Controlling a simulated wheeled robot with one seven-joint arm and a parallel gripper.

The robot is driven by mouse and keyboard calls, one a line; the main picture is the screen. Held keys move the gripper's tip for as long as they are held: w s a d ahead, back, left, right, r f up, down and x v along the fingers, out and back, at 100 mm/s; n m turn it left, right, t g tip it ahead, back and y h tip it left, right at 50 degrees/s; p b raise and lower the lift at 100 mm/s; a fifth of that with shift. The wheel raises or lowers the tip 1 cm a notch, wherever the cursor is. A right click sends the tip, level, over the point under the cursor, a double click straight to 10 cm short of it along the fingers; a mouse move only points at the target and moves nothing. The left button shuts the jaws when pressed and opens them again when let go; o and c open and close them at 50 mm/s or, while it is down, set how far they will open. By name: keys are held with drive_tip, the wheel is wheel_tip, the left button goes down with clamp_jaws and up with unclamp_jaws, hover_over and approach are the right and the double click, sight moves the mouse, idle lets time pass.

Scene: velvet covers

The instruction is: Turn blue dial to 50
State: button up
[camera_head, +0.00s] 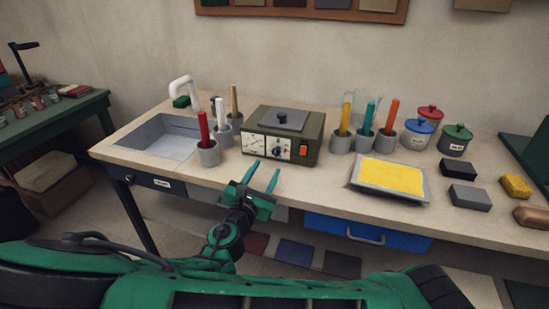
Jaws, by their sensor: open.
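An olive-green box-shaped device (312,136) stands on the counter with a pale front panel. A small dark blue dial (277,151) sits on that panel, with an orange-red switch (303,150) to its right. The dial's markings and pointer are too small to read. My gripper (264,174) is green, open and empty. Its two fingers point toward the device's front, just short of the panel and a little below the dial in the picture. I see no contact with the dial.
Grey cups with coloured-handled tools stand left (208,152) and right (342,140) of the device. A sink (160,140) is at the left. A tray of yellow material (388,198), lidded pots (417,134) and dark blocks (470,196) are at the right. A blue drawer (330,229) is below the counter.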

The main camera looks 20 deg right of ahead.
sight(275, 153)
drive_tip(key=x, duration=0.8)
drive_tip(key=shift+c, duration=0.7)
drive_tip(key=c, duration=0.9)
